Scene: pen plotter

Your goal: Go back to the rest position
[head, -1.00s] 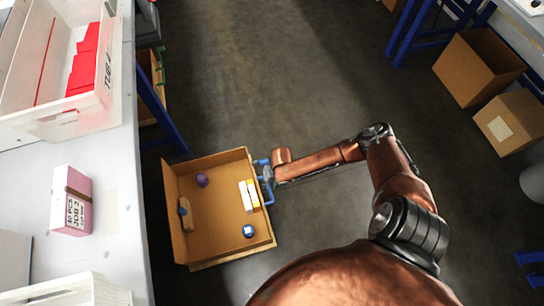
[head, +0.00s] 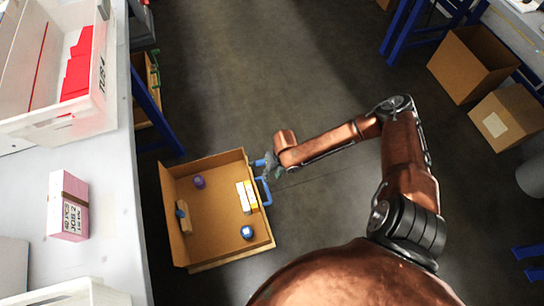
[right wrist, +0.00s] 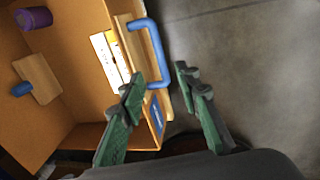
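My right gripper (head: 270,167) is at the right side of an open brown box-like drawer (head: 215,222), near its blue handle (head: 265,190). In the right wrist view my right gripper (right wrist: 157,82) has its green fingers spread apart with nothing held between them. The blue handle (right wrist: 157,50) lies beyond the fingertips in that view. My left gripper is not in view.
The drawer holds a purple cylinder (head: 199,182), a white and yellow box (head: 245,197), a blue round item (head: 247,232) and a wooden piece (head: 184,218). A white table (head: 110,210) borders the left. Cardboard boxes (head: 505,118) stand right. The middle floor is clear.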

